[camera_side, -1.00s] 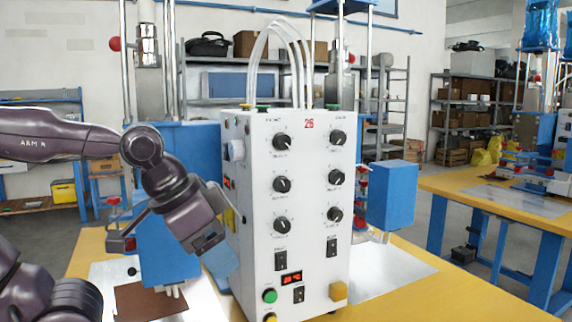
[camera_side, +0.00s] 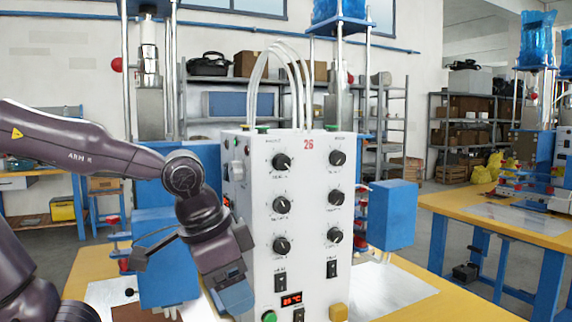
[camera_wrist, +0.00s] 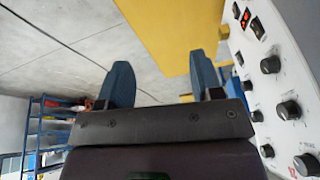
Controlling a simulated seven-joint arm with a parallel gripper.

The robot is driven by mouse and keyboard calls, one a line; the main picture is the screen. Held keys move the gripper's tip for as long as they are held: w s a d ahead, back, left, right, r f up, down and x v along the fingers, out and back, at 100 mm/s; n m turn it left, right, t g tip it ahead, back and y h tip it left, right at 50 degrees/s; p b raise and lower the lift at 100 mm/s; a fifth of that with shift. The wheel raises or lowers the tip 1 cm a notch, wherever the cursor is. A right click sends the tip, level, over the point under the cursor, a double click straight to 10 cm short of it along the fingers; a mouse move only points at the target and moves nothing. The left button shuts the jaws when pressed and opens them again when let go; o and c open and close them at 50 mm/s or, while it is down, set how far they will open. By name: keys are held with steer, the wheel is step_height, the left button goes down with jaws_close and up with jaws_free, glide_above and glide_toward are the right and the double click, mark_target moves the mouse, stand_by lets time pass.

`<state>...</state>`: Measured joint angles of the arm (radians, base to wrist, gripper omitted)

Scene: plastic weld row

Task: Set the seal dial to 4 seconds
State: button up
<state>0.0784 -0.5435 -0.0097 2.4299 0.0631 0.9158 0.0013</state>
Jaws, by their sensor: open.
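The white control box (camera_side: 308,185), marked 26, stands on the yellow bench with two columns of black dials on its front. The dial labels are too small to read, so I cannot tell which is the seal dial. My gripper (camera_side: 236,297) is open and empty, pointing down at the box's lower left front. In the wrist view its two blue fingers (camera_wrist: 160,80) are apart, with the dials off to the right.
Blue press parts (camera_side: 392,215) flank the box. A yellow bench edge (camera_wrist: 175,30) shows ahead of the fingers.

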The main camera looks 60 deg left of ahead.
steer(key=w+a+m+g+y, duration=0.2)
steer(key=w+m+g+y, duration=0.1)
steer(key=w+m+y, duration=0.3)
steer(key=m+g+y, duration=0.1)
steer(key=m+y, duration=0.7)
steer(key=y, duration=0.4)
glide_toward(284, 163)
steer(key=a, duration=0.9)
steer(key=shift+r, duration=0.15)
steer(key=c, duration=0.9)
